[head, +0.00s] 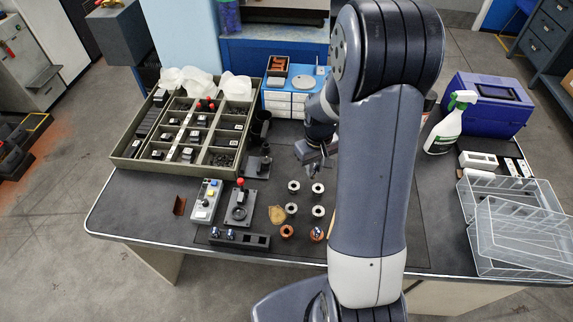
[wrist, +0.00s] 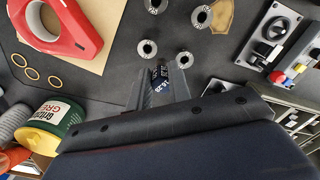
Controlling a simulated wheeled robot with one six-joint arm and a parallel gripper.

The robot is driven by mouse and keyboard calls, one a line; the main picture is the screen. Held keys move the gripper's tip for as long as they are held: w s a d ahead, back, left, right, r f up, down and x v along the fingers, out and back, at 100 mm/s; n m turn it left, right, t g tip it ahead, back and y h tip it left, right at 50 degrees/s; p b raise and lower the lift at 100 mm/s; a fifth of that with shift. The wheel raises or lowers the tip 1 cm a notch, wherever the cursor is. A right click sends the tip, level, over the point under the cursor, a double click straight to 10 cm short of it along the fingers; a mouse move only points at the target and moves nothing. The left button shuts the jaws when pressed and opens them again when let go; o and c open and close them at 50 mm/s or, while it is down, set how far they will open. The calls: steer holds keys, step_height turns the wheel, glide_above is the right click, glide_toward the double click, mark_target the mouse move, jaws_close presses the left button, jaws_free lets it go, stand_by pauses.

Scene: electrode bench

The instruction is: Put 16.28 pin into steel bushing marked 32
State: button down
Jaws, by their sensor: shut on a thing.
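My gripper (wrist: 160,92) is shut on a dark blue pin whose white marking reads 16.28 (wrist: 161,78). In the head view my gripper (head: 316,168) is above the mat, just behind the bushings, partly hidden by my arm. Several steel bushings stand upright on the mat: in the wrist view one is just beyond the pin (wrist: 184,60), one is up and left (wrist: 147,48), and one is near the top (wrist: 201,16). The steel bushings also show in the head view (head: 293,187). I cannot read which one is marked 32. The pin looks apart from them.
Copper-coloured bushings (head: 287,231) stand in front of the steel ones. A pin rack (head: 255,241), a lever device (head: 240,207) and a control box (head: 206,201) are left. A red tape dispenser (wrist: 88,40), brass rings (wrist: 33,73) and a grease can (wrist: 62,118) show in the wrist view.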

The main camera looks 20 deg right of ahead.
steer(key=shift+m, duration=0.3)
steer(key=shift+w+d+f+b, duration=0.1)
steer(key=shift+d+f+b, duration=0.45)
steer(key=shift+f, duration=0.5)
steer(key=shift+w+d+f+b, duration=0.1)
steer(key=shift+d+f+b, duration=0.2)
steer(key=shift+f+b, duration=0.6)
steer(key=shift+w+d+f+b, duration=0.1)
steer(key=shift+d+f+b, duration=0.35)
steer(key=shift+f, duration=0.75)
steer(key=shift+f+b, duration=1.8)
steer(key=shift+f, duration=0.05)
steer(key=c, duration=1.2)
jaws_free()
steer(key=shift+c, duration=0.2)
steer(key=shift+r, duration=0.15)
step_height(320, 180, up, 11)
steer(key=shift+f, duration=0.2)
